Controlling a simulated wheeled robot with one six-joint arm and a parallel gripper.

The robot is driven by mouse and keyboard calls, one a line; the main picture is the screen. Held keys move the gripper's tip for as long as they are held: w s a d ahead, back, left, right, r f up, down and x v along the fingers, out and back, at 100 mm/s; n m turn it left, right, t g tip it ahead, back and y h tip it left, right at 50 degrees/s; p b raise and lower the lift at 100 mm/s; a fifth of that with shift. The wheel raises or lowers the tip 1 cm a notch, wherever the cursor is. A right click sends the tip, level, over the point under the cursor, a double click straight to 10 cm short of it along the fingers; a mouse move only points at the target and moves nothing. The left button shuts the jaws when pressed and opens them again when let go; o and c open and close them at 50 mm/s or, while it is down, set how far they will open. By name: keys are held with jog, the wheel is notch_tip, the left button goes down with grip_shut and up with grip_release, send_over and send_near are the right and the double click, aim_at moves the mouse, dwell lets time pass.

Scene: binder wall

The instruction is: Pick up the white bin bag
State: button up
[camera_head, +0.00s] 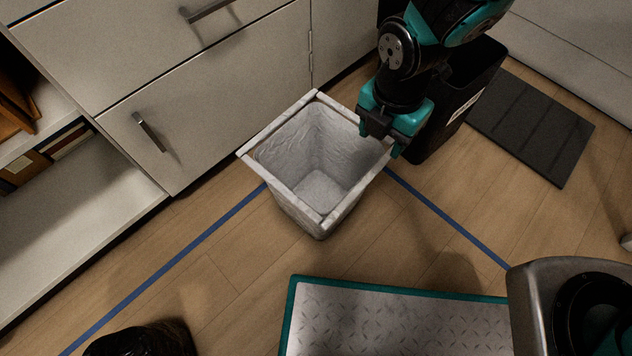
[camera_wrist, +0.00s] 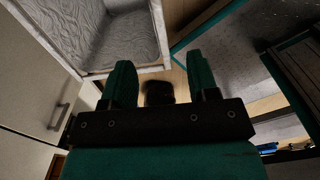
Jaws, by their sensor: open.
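The white bin bag (camera_head: 315,140) lines an open square bin on the floor, with its edge folded over the rim. It also shows at the upper left of the wrist view (camera_wrist: 118,35), wrinkled inside the bin. My gripper (camera_head: 383,138) is at the bin's right rim in the head view, pointing down with its jaws apart. In the wrist view my gripper (camera_wrist: 160,80) has nothing between its fingers, and the bag's rim lies just beyond the left finger. I cannot tell whether a finger touches the rim.
A black bin (camera_head: 462,98) stands right behind my gripper. A dark mat (camera_head: 530,125) lies farther right. White cabinets with a drawer handle (camera_head: 148,132) stand behind the white-lined bin. A black bag (camera_head: 145,340) sits at the bottom left. Blue tape (camera_head: 190,248) marks the wooden floor.

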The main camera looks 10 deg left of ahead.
aim_at(364, 180)
jog(key=f+b, duration=0.6)
jog(key=f, duration=0.5)
jog(key=shift+a+f, duration=0.1)
jog(key=shift+a, duration=0.1)
jog(key=f+b, duration=0.4)
jog(key=f, duration=0.1)
jog(key=shift+s+a+b, duration=0.15)
jog(key=shift+a+b, duration=0.2)
jog(key=shift+r, duration=0.1)
grip_shut()
